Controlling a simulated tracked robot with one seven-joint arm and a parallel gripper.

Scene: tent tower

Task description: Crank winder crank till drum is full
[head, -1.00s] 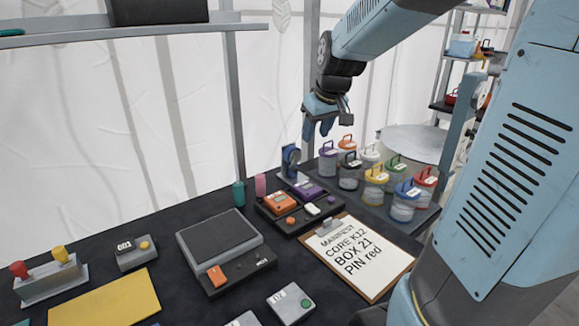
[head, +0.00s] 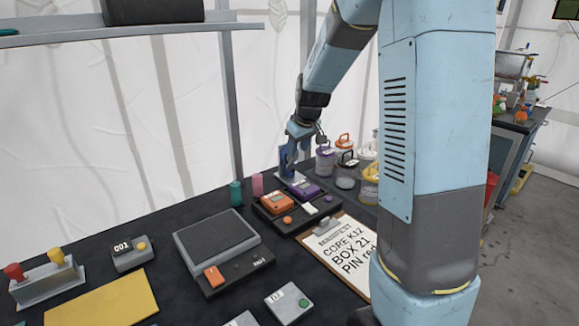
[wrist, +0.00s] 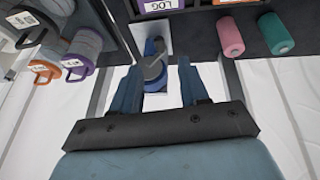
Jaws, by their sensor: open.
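The winder (head: 284,158) is a small blue device on a light base plate at the back edge of the dark table. In the wrist view the winder (wrist: 153,66) shows a rounded blue-grey body on its pale plate. My gripper (head: 297,150) is right at the winder in the head view and partly covers it. In the wrist view my gripper (wrist: 158,70) is open, with one blue finger on each side of the winder and nothing clamped. I cannot make out the crank handle or how much is on the drum.
Orange (head: 275,203) and purple (head: 303,190) boxes sit in a dark tray before the winder. A manifest clipboard (head: 340,252) lies in front.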

